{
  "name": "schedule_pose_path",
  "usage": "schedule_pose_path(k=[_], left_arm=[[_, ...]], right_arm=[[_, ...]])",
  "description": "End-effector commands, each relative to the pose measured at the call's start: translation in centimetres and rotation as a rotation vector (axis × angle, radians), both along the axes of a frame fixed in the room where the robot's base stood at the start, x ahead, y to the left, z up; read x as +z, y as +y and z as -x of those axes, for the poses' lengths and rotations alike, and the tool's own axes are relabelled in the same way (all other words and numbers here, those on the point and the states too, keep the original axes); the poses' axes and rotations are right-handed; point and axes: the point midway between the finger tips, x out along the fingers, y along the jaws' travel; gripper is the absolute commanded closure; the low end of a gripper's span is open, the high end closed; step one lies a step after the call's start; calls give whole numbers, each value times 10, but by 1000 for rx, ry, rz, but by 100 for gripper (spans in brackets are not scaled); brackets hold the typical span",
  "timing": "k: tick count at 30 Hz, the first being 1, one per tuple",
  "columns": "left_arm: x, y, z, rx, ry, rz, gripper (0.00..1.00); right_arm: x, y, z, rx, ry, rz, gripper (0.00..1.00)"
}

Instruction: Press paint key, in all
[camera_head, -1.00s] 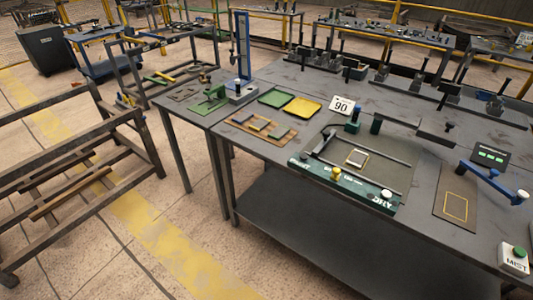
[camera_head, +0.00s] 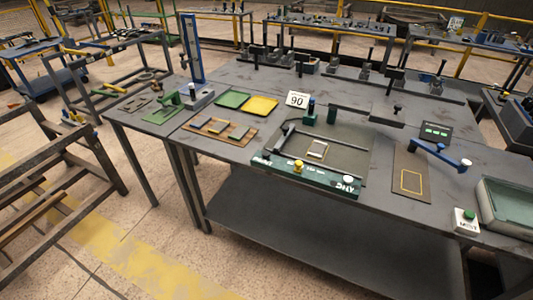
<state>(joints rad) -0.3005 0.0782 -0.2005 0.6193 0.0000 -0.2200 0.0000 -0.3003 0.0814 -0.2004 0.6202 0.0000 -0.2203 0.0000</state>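No part labelled as a paint key can be picked out for sure. On the dark table, a green-edged press station (camera_head: 305,177) has a yellow knob (camera_head: 298,166) and a white knob (camera_head: 348,181) on its front bar. A small light-framed plate (camera_head: 316,149) lies on its dark bed. To the right is a box marked MIST (camera_head: 465,222) with a green button on top. Neither gripper is in view.
A wooden board with several grey plates (camera_head: 213,130), a green tray (camera_head: 232,99), a yellow tray (camera_head: 260,106) and a "90" sign (camera_head: 297,99) stand on the left half. A pale green tray (camera_head: 508,207) is at the right edge.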

Motion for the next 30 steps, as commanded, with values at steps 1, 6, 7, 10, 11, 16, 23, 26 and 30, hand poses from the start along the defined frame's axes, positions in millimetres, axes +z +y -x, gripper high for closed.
schedule_pose_path(k=[1, 6, 7, 10, 11, 16, 23, 26, 30], left_arm=[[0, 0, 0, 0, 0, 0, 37], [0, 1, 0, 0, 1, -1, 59], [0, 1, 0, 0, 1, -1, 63], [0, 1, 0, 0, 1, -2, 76], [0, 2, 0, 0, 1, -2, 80], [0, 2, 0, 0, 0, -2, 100], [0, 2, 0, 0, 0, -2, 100], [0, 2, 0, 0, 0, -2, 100], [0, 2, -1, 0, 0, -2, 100]], right_arm=[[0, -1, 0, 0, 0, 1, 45], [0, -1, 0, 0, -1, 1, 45], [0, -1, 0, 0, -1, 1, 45], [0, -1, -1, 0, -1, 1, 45], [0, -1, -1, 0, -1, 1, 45], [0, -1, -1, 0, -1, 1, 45], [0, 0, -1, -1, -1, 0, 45], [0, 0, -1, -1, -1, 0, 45], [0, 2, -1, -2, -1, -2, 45]])
